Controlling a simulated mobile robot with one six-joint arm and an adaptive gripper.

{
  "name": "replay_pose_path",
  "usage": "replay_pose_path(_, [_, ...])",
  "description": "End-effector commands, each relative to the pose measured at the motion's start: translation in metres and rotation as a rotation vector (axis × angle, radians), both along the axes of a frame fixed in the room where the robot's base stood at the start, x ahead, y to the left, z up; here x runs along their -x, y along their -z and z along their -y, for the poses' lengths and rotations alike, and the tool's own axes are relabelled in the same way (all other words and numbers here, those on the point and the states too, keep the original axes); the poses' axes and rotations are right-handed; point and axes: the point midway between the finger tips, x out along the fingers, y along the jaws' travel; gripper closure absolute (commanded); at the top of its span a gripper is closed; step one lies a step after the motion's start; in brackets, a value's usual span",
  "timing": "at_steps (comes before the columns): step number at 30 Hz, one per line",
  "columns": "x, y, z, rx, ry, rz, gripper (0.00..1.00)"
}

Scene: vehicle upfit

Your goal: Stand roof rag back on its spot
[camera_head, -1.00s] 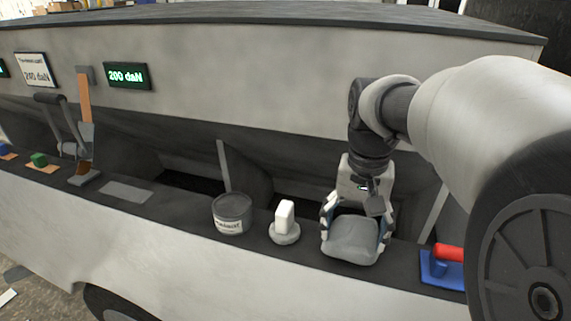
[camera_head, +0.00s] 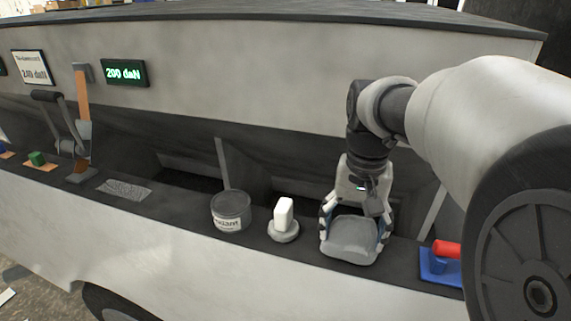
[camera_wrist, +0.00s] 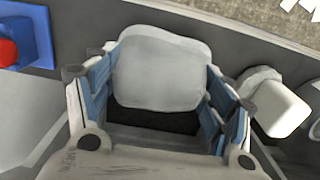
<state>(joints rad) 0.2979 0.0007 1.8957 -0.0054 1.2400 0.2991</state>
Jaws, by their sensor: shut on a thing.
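A light grey, rounded, pad-like thing, which I take to be the roof rag (camera_head: 351,242), is between the fingers of my gripper (camera_head: 355,222) on the dark ledge. In the wrist view the rag (camera_wrist: 160,75) fills the space between the blue-padded fingers of my gripper (camera_wrist: 160,98). My gripper points down and is shut on the rag. The rag is tilted, its broad face showing to the head camera. I cannot tell whether its lower edge touches the ledge. A flat grey patch (camera_head: 124,190) lies on the ledge at left.
Left of my gripper stand a white block on a round grey base (camera_head: 283,222) and a grey tin (camera_head: 231,211). A blue tool with a red handle (camera_head: 443,262) lies at right. Open recesses and slanted ribs lie behind the ledge. Levers (camera_head: 70,135) stand at far left.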

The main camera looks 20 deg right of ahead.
Motion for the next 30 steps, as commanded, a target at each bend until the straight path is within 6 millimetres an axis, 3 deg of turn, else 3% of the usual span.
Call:
replay_pose_path(19, [-0.0001,0.011,0.0,0.0,0.0,0.0,0.69])
replay_pose_path(20, [-0.0001,0.011,0.0,0.0,0.0,0.0,0.25])
replay_pose_path(30, [-0.0001,0.0109,0.0,0.0,0.0,0.0,0.02])
